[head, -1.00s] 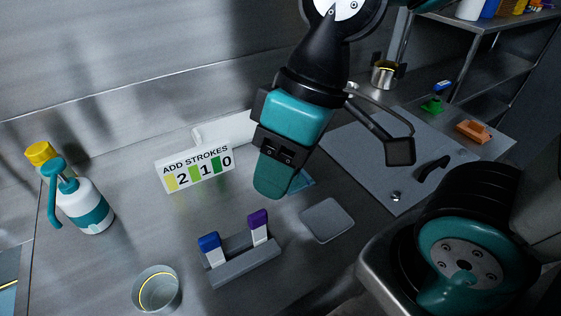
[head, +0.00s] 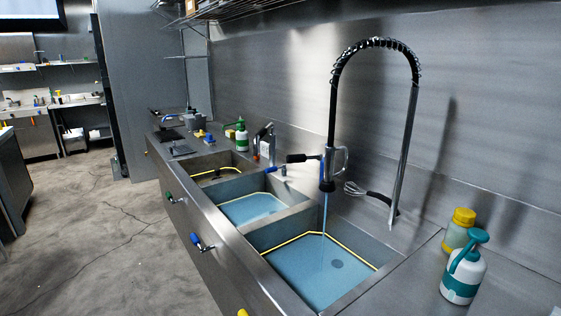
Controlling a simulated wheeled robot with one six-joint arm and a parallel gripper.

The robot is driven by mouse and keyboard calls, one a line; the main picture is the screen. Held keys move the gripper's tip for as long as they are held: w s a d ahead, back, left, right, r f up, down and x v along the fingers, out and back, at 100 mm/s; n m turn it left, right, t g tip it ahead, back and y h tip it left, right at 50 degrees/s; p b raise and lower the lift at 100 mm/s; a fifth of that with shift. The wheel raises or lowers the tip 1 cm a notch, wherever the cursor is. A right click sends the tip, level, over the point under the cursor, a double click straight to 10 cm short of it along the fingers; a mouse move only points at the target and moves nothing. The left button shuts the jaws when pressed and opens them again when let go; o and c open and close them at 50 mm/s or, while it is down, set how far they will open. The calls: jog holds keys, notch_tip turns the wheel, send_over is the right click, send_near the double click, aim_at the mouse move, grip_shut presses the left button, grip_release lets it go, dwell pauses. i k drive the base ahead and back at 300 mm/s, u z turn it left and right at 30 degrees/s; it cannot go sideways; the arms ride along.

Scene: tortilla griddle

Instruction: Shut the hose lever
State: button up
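A tall hose tap (head: 408,130) with a black coiled hose arches over the sink in the head view. Its black spray head (head: 327,172) hangs over the nearest basin. A thin blue stream of water (head: 325,215) runs from it into that basin. A grey loop-shaped handle (head: 344,160) is at the spray head's right side. A short black lever (head: 298,158) with a blue part sticks out to its left; I cannot tell which of these is the hose lever. My gripper is out of view.
The nearest basin (head: 345,246) and the middle basin (head: 280,190) hold blue water; a third is farther off. A whisk (head: 370,193) lies behind the nearest basin. A teal-and-white spray bottle (head: 465,275) and a yellow-capped bottle (head: 458,232) stand at right. Open floor (head: 85,225) lies left.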

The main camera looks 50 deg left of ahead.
aim_at(296, 158)
jog(key=k, duration=0.9)
jog(key=u, duration=0.8)
jog(key=i, duration=0.85)
jog(key=u, duration=0.55)
jog(key=k, duration=0.5)
jog(key=u, duration=1.05)
jog(key=i, duration=0.65)
jog(key=u, duration=0.6)
jog(key=i, duration=0.7)
jog(key=z, duration=0.7)
jog(key=i, duration=0.8)
jog(key=z, duration=0.7)
